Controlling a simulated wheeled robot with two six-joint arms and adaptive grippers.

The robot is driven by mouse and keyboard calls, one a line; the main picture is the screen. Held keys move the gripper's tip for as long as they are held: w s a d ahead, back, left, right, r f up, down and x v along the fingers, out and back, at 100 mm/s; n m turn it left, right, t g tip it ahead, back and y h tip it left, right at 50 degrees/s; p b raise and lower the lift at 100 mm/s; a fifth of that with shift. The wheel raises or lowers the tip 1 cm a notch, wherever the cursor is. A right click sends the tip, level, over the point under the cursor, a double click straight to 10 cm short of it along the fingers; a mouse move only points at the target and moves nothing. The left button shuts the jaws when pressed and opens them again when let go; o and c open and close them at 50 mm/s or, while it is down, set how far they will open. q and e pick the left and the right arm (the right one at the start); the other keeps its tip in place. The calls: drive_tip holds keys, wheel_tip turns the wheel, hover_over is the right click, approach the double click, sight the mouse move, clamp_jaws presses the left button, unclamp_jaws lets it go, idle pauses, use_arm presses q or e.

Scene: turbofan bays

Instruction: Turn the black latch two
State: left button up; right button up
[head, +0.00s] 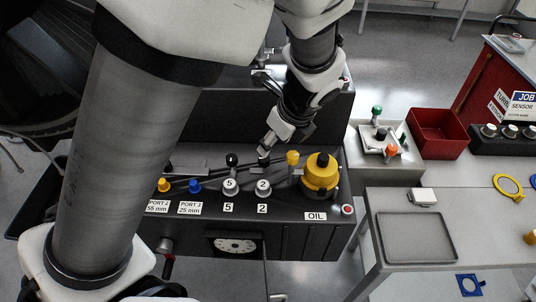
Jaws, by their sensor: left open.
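The black latch two stands on the dark bench at a round pale base (262,188) marked "2", with a "2" plate in front of it. Its black upper part (263,162) is partly covered by my gripper. My left gripper (265,152) comes down from above and behind, with its fingertips right at the top of this latch. It is open; I cannot tell whether the fingers touch the latch. My right gripper is not in view.
A similar black latch marked "5" (231,160) stands close to the left. A yellow knob (292,158) and a yellow oil cap (320,175) stand close to the right. Blue (195,186) and orange-yellow (164,185) knobs sit further left. A grey table (480,210) stands at the right.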

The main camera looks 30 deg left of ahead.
sight(266, 159)
use_arm(q)
drive_tip(key=b+x, duration=0.2)
drive_tip(key=x, duration=0.6)
drive_tip(key=shift+f, duration=0.2)
drive_tip(key=shift+c, duration=0.3)
clamp_jaws()
